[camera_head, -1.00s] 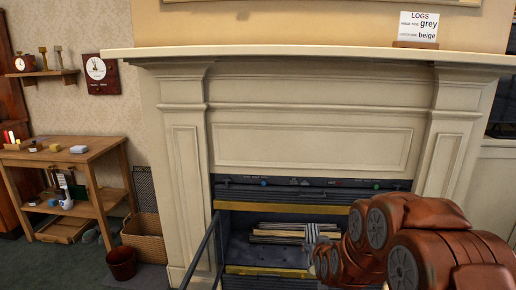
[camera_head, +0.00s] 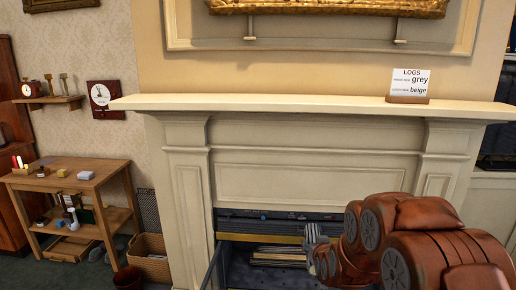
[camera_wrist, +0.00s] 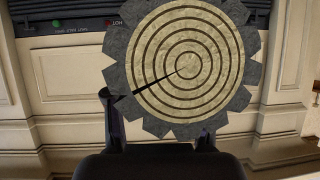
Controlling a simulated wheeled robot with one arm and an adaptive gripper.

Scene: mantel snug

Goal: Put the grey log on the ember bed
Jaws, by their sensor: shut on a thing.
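The grey log (camera_wrist: 190,62) fills the upper middle of the wrist view, its pale ringed end facing the camera and its grey, toothed bark around it. My gripper (camera_wrist: 158,130) is shut on it, with a dark finger on each side below. In the head view the grey log (camera_head: 311,236) shows as a small ridged grey piece at the end of my brown arm, in front of the fireplace opening. Inside the opening lie pale and dark strips (camera_head: 276,256); I cannot tell whether they are part of the ember bed. My arm hides the opening's right side.
The mantel shelf (camera_head: 300,106) juts out above the opening. A sign (camera_head: 409,82) on it reads LOGS, grey, beige. A dark panel (camera_head: 212,268) stands at the opening's left. A basket (camera_head: 148,258) and a wooden side table (camera_head: 75,178) are farther left.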

